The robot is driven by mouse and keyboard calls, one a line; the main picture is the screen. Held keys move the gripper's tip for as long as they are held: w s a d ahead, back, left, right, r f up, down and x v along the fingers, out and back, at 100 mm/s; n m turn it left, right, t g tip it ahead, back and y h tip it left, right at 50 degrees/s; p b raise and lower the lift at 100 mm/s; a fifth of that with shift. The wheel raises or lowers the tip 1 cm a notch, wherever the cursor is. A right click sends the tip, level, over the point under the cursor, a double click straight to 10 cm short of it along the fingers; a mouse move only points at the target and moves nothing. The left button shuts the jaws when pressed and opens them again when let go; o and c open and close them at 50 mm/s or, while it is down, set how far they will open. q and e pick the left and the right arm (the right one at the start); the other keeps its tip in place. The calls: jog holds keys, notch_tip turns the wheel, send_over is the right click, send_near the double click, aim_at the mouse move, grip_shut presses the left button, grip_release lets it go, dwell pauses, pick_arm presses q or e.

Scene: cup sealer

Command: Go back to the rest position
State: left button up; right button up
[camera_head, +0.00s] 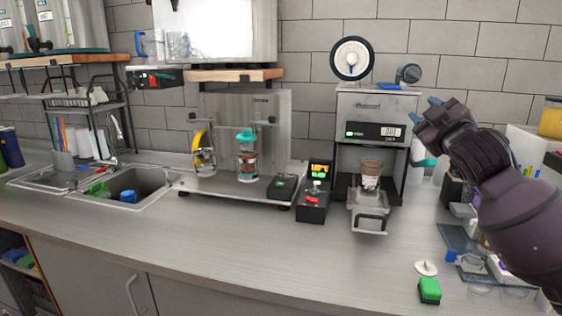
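My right arm comes in from the right edge, and its dark gripper (425,107) is raised beside the upper right of the cup sealer (376,103). Its two blue fingertips look apart, with nothing seen between them. A clear cup with brown contents (369,177) stands in the sealer's opening, over the pulled-out holder (369,213). The gripper is above and to the right of the cup, not touching it. My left gripper is not in view.
A metal stand (232,188) with jars and a small black box with a red button (313,205) stand left of the sealer. A sink (133,184) is further left. A green-topped block (429,290) lies at the front right. The front middle counter is clear.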

jog(key=s+a+f+m+g, duration=0.1)
jog(key=s+f, duration=0.2)
jog(key=f, duration=0.8)
jog(key=s+a+f+m+g+y, duration=0.15)
jog(key=s+f, duration=0.25)
jog(key=f, duration=0.7)
jog(key=s+f+m+g+h, duration=0.1)
jog(key=s+f+m, duration=0.15)
jog(key=f, duration=0.95)
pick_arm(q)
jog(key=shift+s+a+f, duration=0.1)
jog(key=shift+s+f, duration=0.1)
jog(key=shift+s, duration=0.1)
pick_arm(e)
jog(key=s+f+m+g+h, duration=0.2)
jog(key=s+f+m+g, duration=0.2)
jog(key=s+f, duration=1.9)
jog(key=shift+s+f+g, duration=0.15)
jog(key=shift+s+g, duration=0.6)
jog(key=shift+s, duration=0.5)
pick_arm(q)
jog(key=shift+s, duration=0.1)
pick_arm(e)
jog(key=shift+d, duration=0.1)
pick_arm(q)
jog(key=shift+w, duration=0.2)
